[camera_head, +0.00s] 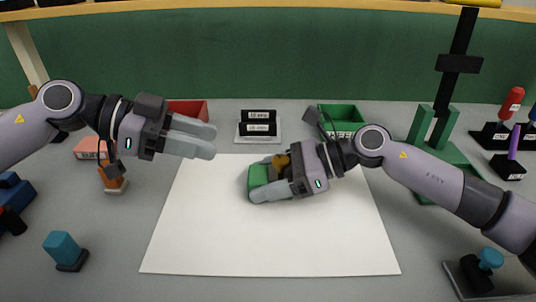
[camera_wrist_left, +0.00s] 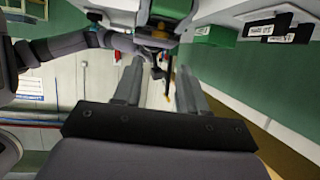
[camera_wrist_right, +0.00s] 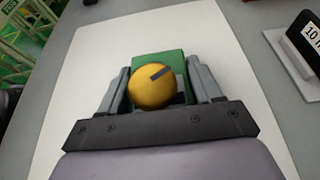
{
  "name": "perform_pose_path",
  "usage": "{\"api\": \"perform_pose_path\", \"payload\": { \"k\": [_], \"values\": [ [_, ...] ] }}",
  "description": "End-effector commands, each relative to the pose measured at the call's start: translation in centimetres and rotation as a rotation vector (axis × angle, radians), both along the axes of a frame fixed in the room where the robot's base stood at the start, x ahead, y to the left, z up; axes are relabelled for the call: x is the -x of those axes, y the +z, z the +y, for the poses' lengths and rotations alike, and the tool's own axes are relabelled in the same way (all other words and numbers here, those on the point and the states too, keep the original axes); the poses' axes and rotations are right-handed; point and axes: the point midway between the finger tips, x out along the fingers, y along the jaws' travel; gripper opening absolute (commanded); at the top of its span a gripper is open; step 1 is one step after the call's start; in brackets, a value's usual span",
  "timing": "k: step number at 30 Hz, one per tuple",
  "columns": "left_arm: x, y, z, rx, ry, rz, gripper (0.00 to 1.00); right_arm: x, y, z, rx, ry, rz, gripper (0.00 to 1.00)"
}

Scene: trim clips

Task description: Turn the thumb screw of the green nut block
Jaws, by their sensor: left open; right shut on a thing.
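The green nut block (camera_head: 258,177) is over the white mat, held between the fingers of my right gripper (camera_head: 262,180). The right wrist view shows the block (camera_wrist_right: 160,62) with a finger on each side. Its thumb screw, a round yellow knob (camera_wrist_right: 152,88) with a dark stripe, faces the wrist camera; the stripe slants up to the right. The knob also shows in the head view (camera_head: 281,161). My left gripper (camera_head: 208,141) is open and empty, in the air up and left of the block, pointing right. Its spread fingers show in the left wrist view (camera_wrist_left: 157,80).
The white mat (camera_head: 200,235) is mostly bare. A red bin (camera_head: 188,108), a label stand (camera_head: 258,124) and a green bin (camera_head: 343,117) stand behind it. A green stand with a black post (camera_head: 448,120) is at right. A teal-topped piece (camera_head: 62,248) sits front left.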

Motion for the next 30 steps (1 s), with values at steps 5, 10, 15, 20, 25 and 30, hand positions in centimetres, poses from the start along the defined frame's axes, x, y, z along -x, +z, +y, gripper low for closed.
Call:
{"api": "perform_pose_path", "payload": {
  "k": [5, 10, 15, 20, 25, 30],
  "values": [
    [-0.2, -0.8, -1.9, 0.002, -0.002, 0.009, 0.41, 0.0, 0.0, 0.0, 0.000, 0.000, 0.000, 0.27],
    [-0.6, -2.1, -5.1, 0.002, -0.002, 0.008, 0.41, 0.0, 0.0, 0.0, 0.000, 0.000, 0.000, 0.27],
    [-1.0, -3.3, -8.1, 0.002, -0.001, 0.008, 0.41, 0.0, 0.0, 0.0, 0.000, 0.000, 0.000, 0.27],
    [-1.3, -4.1, -9.9, 0.002, 0.000, 0.006, 0.41, 0.0, 0.0, 0.0, 0.000, 0.000, 0.000, 0.27],
    [-1.5, -4.5, -10.8, 0.002, 0.002, 0.007, 0.41, 0.0, 0.0, 0.0, 0.000, 0.000, 0.000, 0.27],
    [-1.5, -4.6, -10.9, 0.001, 0.002, 0.007, 0.41, 0.0, 0.0, 0.0, 0.000, 0.000, 0.000, 0.27]
  ]
}}
